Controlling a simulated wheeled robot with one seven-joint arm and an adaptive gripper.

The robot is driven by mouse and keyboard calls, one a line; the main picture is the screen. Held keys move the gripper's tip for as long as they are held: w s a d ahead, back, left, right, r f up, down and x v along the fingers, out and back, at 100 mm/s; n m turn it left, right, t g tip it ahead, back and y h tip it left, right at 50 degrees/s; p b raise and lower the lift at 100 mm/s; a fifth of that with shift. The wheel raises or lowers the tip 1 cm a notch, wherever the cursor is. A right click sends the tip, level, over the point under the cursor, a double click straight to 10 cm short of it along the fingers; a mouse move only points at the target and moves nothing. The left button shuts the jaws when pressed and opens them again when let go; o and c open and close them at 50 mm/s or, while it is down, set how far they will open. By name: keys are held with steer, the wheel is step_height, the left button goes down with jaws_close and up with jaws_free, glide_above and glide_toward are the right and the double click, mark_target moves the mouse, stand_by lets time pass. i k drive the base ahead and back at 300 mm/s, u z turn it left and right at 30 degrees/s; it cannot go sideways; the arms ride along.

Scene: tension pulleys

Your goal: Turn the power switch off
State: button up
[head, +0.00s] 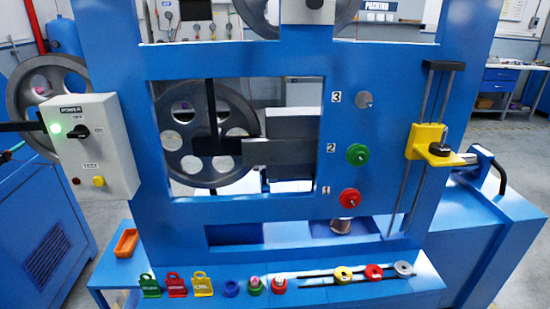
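The power switch is a black rotary knob (79,132) on the front of a light grey control box (110,160) at the left of the blue frame. Its handle looks turned roughly sideways, toward the small "ON" mark at its right. A lit green lamp (55,129) is just left of the knob, and a "POWER" label (71,110) is above. My gripper cannot be made out in the head view. A dark bar (20,127) reaches in from the left edge to near the box; I cannot tell what it belongs to.
The blue frame (235,60) stands right of the box. A large grey pulley (25,75) is behind it. Coloured tags and pulleys line the lower ledge (320,292).

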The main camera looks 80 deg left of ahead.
mark_target(80, 132)
steer(key=u, duration=3.5)
